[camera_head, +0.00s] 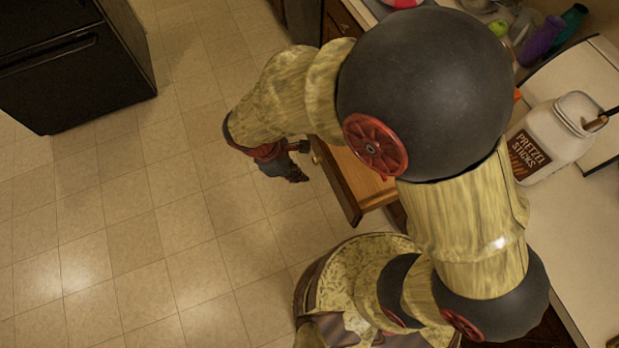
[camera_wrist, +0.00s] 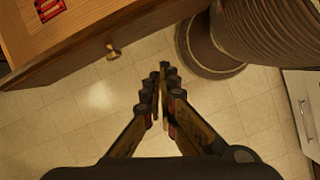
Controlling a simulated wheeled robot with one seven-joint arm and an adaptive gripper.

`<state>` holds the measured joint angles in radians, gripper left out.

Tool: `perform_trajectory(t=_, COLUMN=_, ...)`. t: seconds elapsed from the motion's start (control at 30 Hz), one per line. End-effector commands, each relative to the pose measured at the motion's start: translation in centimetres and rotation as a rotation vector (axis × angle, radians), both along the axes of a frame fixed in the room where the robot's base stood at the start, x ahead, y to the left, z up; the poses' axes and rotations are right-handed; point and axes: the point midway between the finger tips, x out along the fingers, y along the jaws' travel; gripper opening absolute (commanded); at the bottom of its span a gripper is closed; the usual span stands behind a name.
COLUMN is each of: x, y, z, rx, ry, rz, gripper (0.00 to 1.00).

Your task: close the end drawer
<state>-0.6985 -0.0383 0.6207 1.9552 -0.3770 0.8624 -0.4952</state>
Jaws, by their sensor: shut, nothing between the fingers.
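The end drawer (camera_head: 352,178) is wooden and stands pulled out from the counter in the head view, partly hidden behind my arm. Its small round knob (camera_head: 316,158) faces the open floor. In the wrist view the drawer front (camera_wrist: 75,68) crosses the upper left, with the brass-coloured knob (camera_wrist: 113,50) on it. A red item (camera_wrist: 48,10) shows at the top left corner. My gripper (camera_wrist: 162,72) is shut and empty, its fingers together, to the right of the knob. In the head view my gripper (camera_head: 288,165) is just outside the drawer front, over the floor.
The counter (camera_head: 585,230) on the right holds a pretzel sticks jar (camera_head: 550,138), a purple bottle (camera_head: 541,40) and other clutter. A black appliance (camera_head: 75,65) stands at the far left. The tiled floor between is clear. A white cabinet front (camera_wrist: 303,110) shows at the wrist view's right edge.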

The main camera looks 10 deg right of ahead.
Motion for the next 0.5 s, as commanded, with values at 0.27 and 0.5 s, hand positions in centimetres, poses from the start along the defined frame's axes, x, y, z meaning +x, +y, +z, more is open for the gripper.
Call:
perform_trajectory(t=0.27, x=3.8, y=0.9, z=0.0, rx=-0.031, ry=0.034, rz=0.326, gripper=0.0)
perform_trajectory(t=0.5, x=3.9, y=0.4, z=-1.2, rx=-0.032, ry=0.051, rz=0.366, gripper=0.0)
